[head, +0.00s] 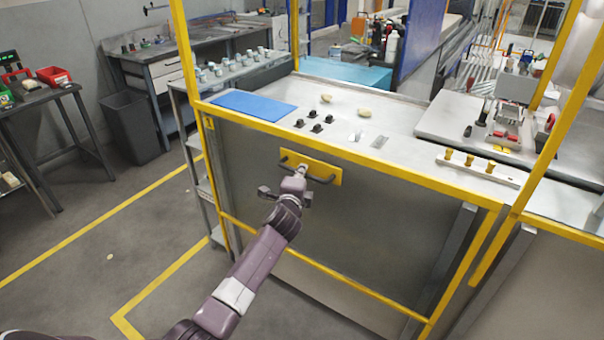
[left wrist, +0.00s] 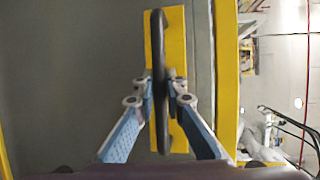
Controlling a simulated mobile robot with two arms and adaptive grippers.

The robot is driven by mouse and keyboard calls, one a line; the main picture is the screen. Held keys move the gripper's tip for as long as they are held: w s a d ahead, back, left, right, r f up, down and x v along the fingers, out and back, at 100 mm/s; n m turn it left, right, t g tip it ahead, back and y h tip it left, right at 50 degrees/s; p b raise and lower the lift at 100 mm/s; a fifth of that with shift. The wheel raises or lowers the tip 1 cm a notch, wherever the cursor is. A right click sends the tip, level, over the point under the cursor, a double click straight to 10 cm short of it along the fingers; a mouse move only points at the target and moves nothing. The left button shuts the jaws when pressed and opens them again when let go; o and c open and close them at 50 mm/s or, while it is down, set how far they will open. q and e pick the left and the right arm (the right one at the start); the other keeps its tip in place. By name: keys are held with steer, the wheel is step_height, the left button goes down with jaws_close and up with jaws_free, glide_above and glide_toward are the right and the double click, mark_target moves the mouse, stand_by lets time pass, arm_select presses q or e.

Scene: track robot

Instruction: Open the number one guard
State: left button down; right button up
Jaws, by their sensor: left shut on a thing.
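The guard is a grey panel (head: 390,225) in a yellow frame on the front of the workstation. A yellow plate (head: 325,177) with a dark bar handle (head: 290,164) sits near its top. My left gripper (head: 301,172) is at this handle. In the left wrist view the handle (left wrist: 158,50) runs upright across the yellow plate (left wrist: 176,40), and the fingers of my left gripper (left wrist: 160,95) are shut on it, one on each side. The panel stands upright below the worktop. My right gripper is not in view.
The worktop (head: 400,115) behind the guard holds a blue mat (head: 253,105), black parts (head: 316,126) and tan pieces. A yellow post (head: 183,50) rises at the left corner. A grey shelf cart (head: 200,170) stands left. The floor at left, with yellow lines, is clear.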

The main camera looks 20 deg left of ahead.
arm_select(q)
steer(key=shift+f, duration=0.2)
steer(key=c, duration=2)
jaws_free()
steer(key=shift+r, duration=0.1)
steer(key=shift+o, duration=0.2)
steer(key=v, duration=1.2)
